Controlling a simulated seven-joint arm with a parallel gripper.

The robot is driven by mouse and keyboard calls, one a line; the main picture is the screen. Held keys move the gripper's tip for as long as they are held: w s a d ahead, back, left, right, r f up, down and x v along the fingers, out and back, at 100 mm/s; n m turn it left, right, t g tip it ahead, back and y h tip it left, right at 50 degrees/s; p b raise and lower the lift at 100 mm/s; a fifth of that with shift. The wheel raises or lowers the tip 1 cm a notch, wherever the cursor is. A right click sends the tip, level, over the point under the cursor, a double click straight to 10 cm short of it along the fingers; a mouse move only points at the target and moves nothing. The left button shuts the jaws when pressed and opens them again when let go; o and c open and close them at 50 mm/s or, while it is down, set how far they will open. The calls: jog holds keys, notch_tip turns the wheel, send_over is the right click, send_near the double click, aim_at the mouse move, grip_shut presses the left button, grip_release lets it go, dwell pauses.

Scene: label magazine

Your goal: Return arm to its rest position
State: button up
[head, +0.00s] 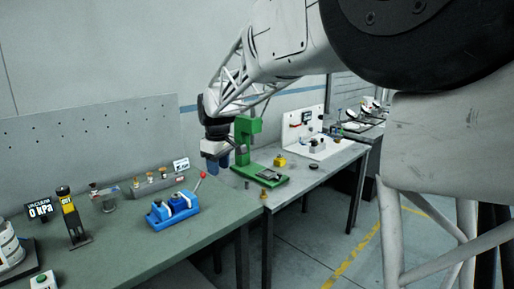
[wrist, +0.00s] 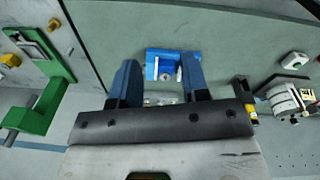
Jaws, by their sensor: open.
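My arm reaches from the upper right across the head view, and its elbow and forearm bend down toward the benches. My gripper (head: 222,162) hangs pointing down by the green press (head: 247,135), above the area where the two benches meet. In the wrist view my gripper (wrist: 158,66) shows two blue fingers spread apart with nothing held between them. The blue fixture (head: 174,207) with a red-knobbed lever sits on the green bench, apart from the gripper. It also shows beyond the fingers in the wrist view (wrist: 172,65).
The green bench (head: 120,240) carries a 0 kPa display (head: 40,211), a yellow-and-black device (head: 69,217) and a grey block (head: 155,182). The grey bench (head: 310,170) holds a yellow block (head: 280,160) and a white panel (head: 305,135). Open floor lies at the lower right.

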jog(key=s+d+r+m+t, duration=0.15)
jog(key=s+d+m, duration=0.45)
jog(key=s+d, duration=1.4)
jog(key=s+d+f+m, duration=0.2)
jog(key=s+d, duration=0.1)
jog(key=s, duration=0.4)
jog(key=s+d+f+m, duration=0.2)
jog(key=s+d+f, duration=0.1)
jog(key=s, duration=0.5)
jog(key=s+d+f+m, duration=0.2)
jog(key=s+d+f, duration=0.1)
jog(key=s, duration=0.4)
jog(key=shift+s+d, duration=0.2)
jog(key=shift+d, duration=0.45)
